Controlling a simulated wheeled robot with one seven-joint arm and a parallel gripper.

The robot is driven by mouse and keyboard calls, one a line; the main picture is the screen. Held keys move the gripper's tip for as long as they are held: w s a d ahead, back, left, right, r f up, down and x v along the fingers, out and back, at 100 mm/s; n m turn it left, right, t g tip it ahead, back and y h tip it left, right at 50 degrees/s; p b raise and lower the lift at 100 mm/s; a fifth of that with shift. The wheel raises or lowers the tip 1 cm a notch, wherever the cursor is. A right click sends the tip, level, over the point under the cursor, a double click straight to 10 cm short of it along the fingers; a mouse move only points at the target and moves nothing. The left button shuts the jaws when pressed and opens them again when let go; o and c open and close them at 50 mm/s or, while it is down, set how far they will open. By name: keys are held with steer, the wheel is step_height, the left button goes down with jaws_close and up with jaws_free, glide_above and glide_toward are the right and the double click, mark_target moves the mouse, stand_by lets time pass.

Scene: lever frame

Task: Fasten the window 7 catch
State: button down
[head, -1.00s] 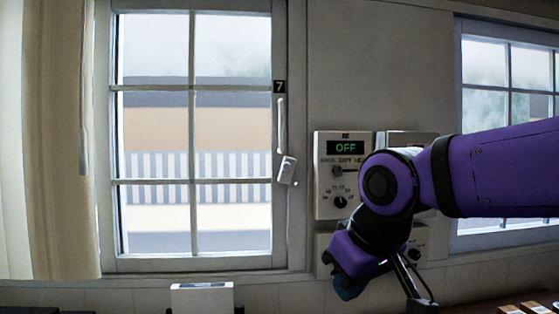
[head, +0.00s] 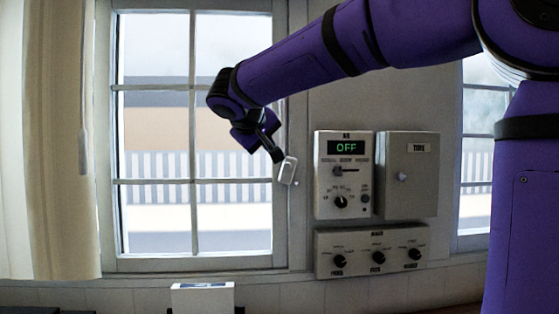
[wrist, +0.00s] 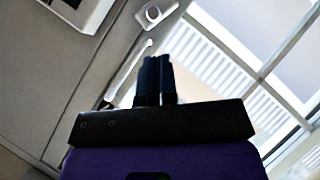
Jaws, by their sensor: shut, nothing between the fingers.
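The window 7 catch (head: 288,171) is a small pale piece on the right side of the window frame, tilted slightly. In the wrist view the catch (wrist: 155,13) shows at the top, beyond my fingertips. My gripper (head: 278,156) is shut and empty, at the upper left edge of the catch in the head view. Its dark fingers (wrist: 156,60) are together in the wrist view, apart from the catch in the picture. Whether they touch it I cannot tell. The window (head: 195,235) looks shut in its frame. My arm hides the number plate.
A long pale handle (wrist: 128,75) runs beside my fingers in the wrist view. Right of the window are a control box reading OFF (head: 332,192), a grey box (head: 420,190) and a lower panel with knobs (head: 358,240). A curtain (head: 60,150) hangs at left.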

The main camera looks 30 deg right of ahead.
steer(key=shift+t+h, duration=0.4)
steer(key=w, duration=0.1)
steer(key=w+r, duration=0.1)
steer(key=w+a+r, duration=0.1)
steer(key=shift+w+a, duration=0.1)
steer(key=shift+w, duration=0.3)
steer(key=s+d+f+x, duration=0.1)
steer(key=s+x, duration=0.1)
steer(key=x, duration=1)
steer(key=shift+d+f, duration=0.3)
steer(key=shift+f, duration=0.1)
steer(key=shift+w, duration=0.1)
steer(key=shift+d+r, duration=0.1)
